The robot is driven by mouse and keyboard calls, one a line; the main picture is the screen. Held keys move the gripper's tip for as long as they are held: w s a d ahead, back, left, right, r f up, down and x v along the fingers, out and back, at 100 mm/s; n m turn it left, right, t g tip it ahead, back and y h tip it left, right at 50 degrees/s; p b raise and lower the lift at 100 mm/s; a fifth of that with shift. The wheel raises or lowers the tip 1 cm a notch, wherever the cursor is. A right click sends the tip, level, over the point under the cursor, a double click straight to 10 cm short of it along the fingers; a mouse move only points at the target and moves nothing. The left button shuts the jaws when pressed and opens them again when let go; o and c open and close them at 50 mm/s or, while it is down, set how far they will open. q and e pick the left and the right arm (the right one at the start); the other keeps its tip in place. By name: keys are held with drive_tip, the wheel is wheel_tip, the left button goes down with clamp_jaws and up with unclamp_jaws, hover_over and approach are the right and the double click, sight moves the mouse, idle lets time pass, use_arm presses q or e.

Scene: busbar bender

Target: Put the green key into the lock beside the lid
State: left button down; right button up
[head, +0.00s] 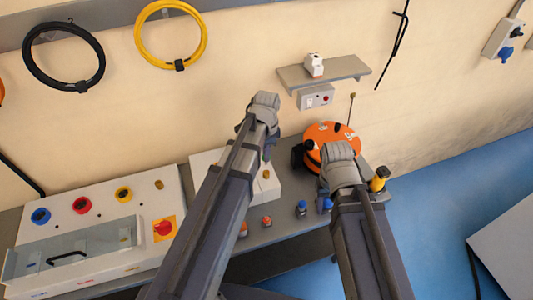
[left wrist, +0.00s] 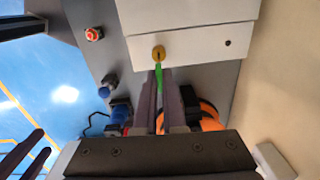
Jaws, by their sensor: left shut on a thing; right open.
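My left gripper (left wrist: 160,98) is shut on the green key (left wrist: 158,76), which sticks out between its fingertips. The key points at a round brass lock (left wrist: 158,53) on the near face of a small white box (left wrist: 195,50). The key's tip meets the lock's lower edge in the left wrist view; I cannot tell whether it is inside. In the head view the lock (head: 266,174) shows just below my left gripper (head: 267,152), and the key cannot be made out. My right gripper (left wrist: 28,157) is open and empty, its fingers apart at the lower left.
An orange reel (head: 325,133) stands right of the white box. Blue parts (head: 302,208) and a red button (head: 267,221) sit along the bench's front. A larger white cabinet with a handled clear lid (head: 100,238) is at left. A shelf (head: 350,68) hangs above.

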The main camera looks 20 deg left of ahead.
use_arm(q)
drive_tip(key=shift+f+b, duration=1.35)
drive_tip(key=shift+f, duration=0.35)
drive_tip(key=shift+f+b, duration=1.6)
drive_tip(key=shift+f, duration=0.05)
drive_tip(key=c, duration=0.9)
unclamp_jaws()
wheel_tip(320, 180, up, 8)
drive_tip(key=p, duration=0.8)
drive_tip(key=shift+s, duration=0.1)
drive_tip(key=shift+d+f, duration=0.1)
drive_tip(key=shift+f, duration=0.05)
drive_tip(key=shift+s+d+f+n+y+b, duration=0.15)
drive_tip(key=shift+s+d+f+n+b, duration=1.4)
drive_tip(key=shift+s, duration=0.8)
drive_tip(key=shift+s+d+f+n+y+b, duration=0.2)
drive_tip(key=shift+s+d+f+n+b, duration=1)
drive_tip(key=shift+s+d, duration=0.95)
drive_tip(key=shift+s+d+f+n+y+b, duration=0.15)
drive_tip(key=shift+s+d+f+n+b, duration=1.25)
drive_tip(key=shift+s, duration=1.15)
